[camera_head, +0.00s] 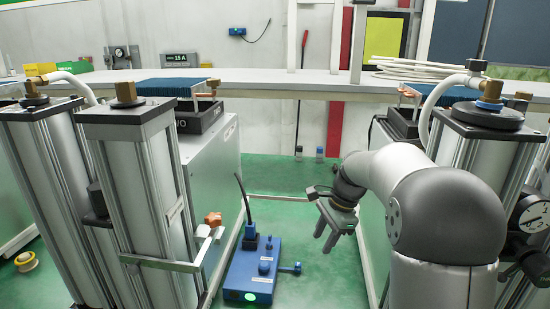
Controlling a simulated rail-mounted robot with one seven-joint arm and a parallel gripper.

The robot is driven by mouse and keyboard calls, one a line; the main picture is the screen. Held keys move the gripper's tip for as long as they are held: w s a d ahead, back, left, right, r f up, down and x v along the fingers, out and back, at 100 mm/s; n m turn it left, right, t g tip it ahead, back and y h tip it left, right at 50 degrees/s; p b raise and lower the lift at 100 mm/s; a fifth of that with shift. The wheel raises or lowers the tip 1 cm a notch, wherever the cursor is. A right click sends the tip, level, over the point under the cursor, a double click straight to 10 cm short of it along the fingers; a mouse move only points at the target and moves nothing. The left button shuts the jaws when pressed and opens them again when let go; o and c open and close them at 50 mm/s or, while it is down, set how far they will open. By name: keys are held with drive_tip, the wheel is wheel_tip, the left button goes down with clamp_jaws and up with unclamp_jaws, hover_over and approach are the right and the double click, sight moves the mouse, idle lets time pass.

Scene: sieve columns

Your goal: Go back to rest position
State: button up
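My gripper (334,228) is at the end of my grey arm, which reaches in from the lower right. It points downward over the green floor, right of the centre. Its two dark fingers look parted, with a gap between them. Nothing shows between the fingers, and the gripper appears to touch nothing.
A blue control box (252,266) with a lit green button lies left of my gripper. Another column (480,140) stands close behind my arm at right. A long shelf (290,82) crosses the back. Green floor lies between.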

drive_tip(key=s+a+f+n+h+p, duration=0.1)
drive_tip(key=s+n, duration=0.6)
drive_tip(key=s, duration=0.7)
drive_tip(key=s+a+f+n+h, duration=0.1)
drive_tip(key=s+a+n+h, duration=0.1)
drive_tip(key=s+n, duration=0.6)
drive_tip(key=s, duration=0.7)
drive_tip(key=shift+p, duration=0.4)
drive_tip(key=shift+a+f, duration=0.1)
drive_tip(key=shift+a, duration=0.05)
